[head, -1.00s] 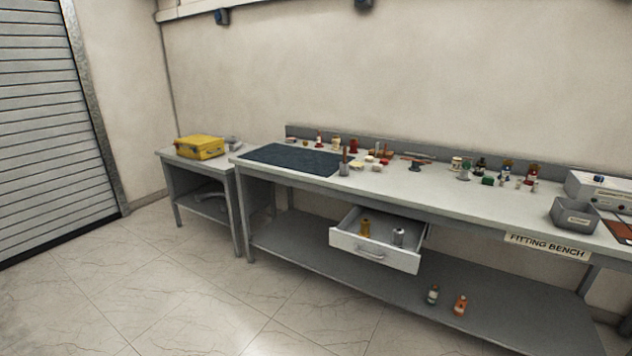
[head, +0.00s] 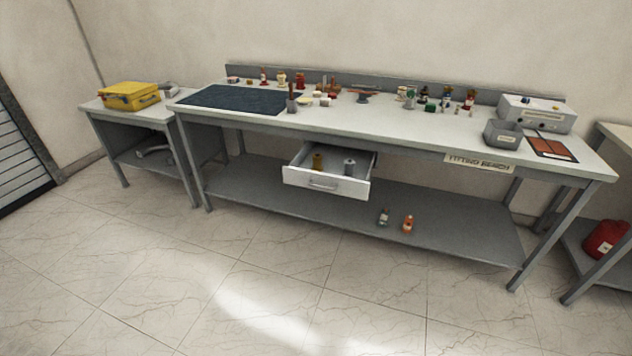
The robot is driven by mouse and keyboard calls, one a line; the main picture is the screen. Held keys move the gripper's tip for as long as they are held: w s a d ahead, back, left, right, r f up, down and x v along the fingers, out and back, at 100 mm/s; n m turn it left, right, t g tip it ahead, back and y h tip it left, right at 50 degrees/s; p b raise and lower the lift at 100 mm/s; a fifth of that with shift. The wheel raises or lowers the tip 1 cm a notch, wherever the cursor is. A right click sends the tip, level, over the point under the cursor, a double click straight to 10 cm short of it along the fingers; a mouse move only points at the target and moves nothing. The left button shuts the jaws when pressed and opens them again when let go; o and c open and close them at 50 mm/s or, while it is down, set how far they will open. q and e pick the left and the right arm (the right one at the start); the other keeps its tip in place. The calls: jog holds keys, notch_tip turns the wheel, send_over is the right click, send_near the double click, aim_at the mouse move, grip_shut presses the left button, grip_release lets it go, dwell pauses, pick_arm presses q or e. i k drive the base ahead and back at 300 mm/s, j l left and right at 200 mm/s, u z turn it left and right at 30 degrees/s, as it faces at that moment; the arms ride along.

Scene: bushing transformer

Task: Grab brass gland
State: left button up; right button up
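A brass-coloured gland (head: 318,161) stands upright in the open drawer (head: 324,185) under the fitting bench. A silver-grey gland (head: 349,167) stands to its right in the same drawer. The drawer is pulled out, with a handle on its white front. Neither of my grippers is in the head view.
The bench top (head: 360,122) carries a dark mat (head: 240,99), several small parts and bottles, a grey bin (head: 503,133) and a control box (head: 537,113). Two bottles stand on the lower shelf (head: 450,229). A side table holds a yellow case (head: 130,96). The floor in front is clear.

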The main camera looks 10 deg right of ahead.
aim_at(317, 166)
jog(key=i+l, duration=0.2)
jog(key=i, duration=0.25)
jog(key=i+l, duration=0.2)
jog(key=i, duration=0.2)
jog(key=i+l, duration=0.15)
jog(key=i, duration=0.3)
jog(key=i+l, duration=0.2)
jog(key=i, duration=0.2)
